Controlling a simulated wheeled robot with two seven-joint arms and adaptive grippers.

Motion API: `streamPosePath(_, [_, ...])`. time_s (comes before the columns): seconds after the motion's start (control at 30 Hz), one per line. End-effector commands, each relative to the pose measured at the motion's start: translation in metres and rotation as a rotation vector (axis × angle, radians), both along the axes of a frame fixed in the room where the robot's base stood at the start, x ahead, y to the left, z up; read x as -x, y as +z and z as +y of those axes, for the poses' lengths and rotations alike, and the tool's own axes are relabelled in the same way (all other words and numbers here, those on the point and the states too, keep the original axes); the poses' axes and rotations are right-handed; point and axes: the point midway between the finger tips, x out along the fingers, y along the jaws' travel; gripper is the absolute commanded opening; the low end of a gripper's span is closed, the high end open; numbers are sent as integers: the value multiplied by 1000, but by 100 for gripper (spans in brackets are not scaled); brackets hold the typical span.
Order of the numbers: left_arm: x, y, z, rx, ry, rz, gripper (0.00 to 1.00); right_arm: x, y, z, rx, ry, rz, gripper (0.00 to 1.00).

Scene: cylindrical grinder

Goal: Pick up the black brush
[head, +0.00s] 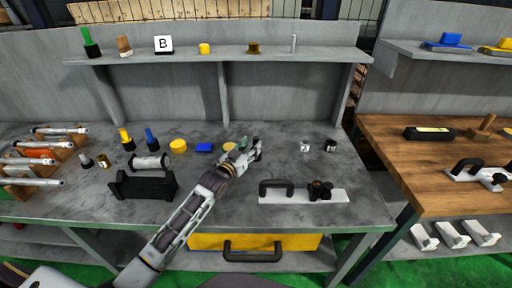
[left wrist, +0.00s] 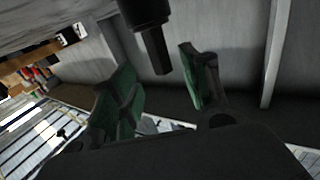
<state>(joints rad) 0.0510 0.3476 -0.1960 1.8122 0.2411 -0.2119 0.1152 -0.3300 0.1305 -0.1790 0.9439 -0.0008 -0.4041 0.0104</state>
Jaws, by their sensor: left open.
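No thing stands out for certain as the black brush. A black block with a yellow label (head: 428,133) lies on the wooden table at the right. Brush-like pieces with dark parts, one yellow (head: 127,140) and one blue (head: 151,140), stand on the grey table (head: 235,190) at the left. My left gripper (head: 252,148) is over the middle of the grey table, apart from these. In the left wrist view its green-padded fingers (left wrist: 160,88) are spread. A dark cylinder with a narrower stem (left wrist: 152,35) shows beyond and between them; I cannot tell what it is.
A grey shelf (head: 215,56) carries several small items, including a green-and-black one (head: 90,43). A black-handled plate (head: 330,196) and a black holder (head: 147,185) are on the grey table.

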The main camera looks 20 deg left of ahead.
Motion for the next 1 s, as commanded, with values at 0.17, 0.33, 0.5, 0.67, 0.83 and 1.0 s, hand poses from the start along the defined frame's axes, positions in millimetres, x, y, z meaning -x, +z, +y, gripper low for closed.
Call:
streamPosePath(0.17, [-7,1,-1,0,0,-1,46,0,0,0,0,0,-1,0])
streamPosePath(0.33, [-19,1,-3,0,0,-1,46,-2,0,1,-1,-1,-2,0])
streamPosePath(0.5, [-31,2,-5,0,0,-2,46,-5,1,2,-2,0,-5,0])
streamPosePath(0.67, [-42,2,-8,0,0,-1,46,-10,2,4,-5,-1,-11,0])
streamPosePath(0.83, [-49,2,-10,0,0,-1,46,-10,2,4,-5,-1,-10,0])
streamPosePath(1.0, [-51,2,-10,0,0,-1,46,-8,2,4,-5,-1,-8,0])
